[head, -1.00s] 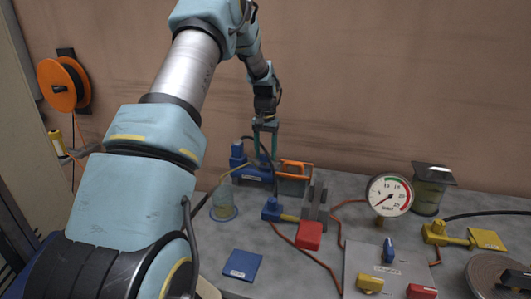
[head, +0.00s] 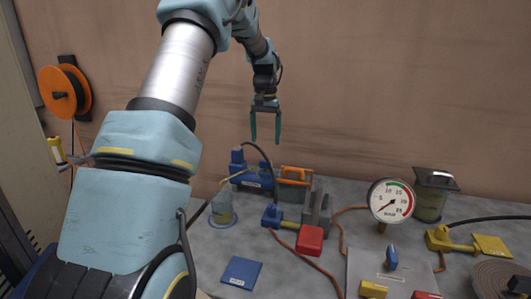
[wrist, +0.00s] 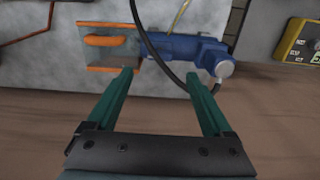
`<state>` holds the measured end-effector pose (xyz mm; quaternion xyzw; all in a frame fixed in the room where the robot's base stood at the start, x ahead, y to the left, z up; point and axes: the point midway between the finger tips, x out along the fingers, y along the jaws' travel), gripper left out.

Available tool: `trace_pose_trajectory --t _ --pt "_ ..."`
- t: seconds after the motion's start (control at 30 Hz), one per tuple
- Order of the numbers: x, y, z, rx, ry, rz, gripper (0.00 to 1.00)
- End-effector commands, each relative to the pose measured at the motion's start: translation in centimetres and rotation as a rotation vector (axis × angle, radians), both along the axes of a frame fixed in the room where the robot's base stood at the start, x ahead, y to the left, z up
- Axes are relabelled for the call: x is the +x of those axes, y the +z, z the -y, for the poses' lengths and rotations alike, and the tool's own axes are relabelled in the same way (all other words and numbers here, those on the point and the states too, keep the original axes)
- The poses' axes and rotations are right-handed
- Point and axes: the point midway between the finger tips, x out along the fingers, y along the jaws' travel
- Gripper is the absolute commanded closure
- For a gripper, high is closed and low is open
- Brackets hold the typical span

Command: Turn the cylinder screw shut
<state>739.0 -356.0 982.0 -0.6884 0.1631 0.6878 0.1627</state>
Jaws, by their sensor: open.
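A blue cylinder unit (head: 252,180) lies at the back left of the grey bench, with a raised blue end at its left. It also shows in the wrist view (wrist: 183,48). A thin yellowish tube runs from it to a small clear jar (head: 222,212). I cannot make out the screw itself for certain. My gripper (head: 265,141) is open and empty, pointing down above and apart from the cylinder unit. In the wrist view its fingers (wrist: 160,76) are spread, and a black hose crosses beyond them.
An orange-handled block (head: 293,174) stands beside the cylinder. A blue-and-red lever (head: 309,240), a round gauge (head: 391,201), a grey panel with coloured handles (head: 385,270) and a yellow valve (head: 450,239) are to the right. The wall rises close behind.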

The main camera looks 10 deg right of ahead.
Motion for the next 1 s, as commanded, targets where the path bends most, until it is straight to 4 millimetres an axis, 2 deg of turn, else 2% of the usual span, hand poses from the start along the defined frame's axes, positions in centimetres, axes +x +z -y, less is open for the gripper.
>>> trace_pose_trajectory --t 0.1,0.23,0.57,0.67,0.77,0.83,1.0 --pt "0.1 1.5 0.0 0.0 0.0 0.002 0.15" --pt "0.0 2.4 0.0 0.001 -0.001 0.0 0.15" --pt "0.0 2.6 0.0 0.0 -0.001 -0.001 0.15" --pt "-0.4 2.6 -0.6 0.0 0.007 0.001 0.15" --pt "-1.7 2.5 -2.3 -0.001 0.031 0.012 0.15" --pt "-3.3 2.3 -4.1 -0.004 0.057 0.021 0.15" --pt "-9.2 1.3 -9.4 -0.015 0.143 0.054 0.15"
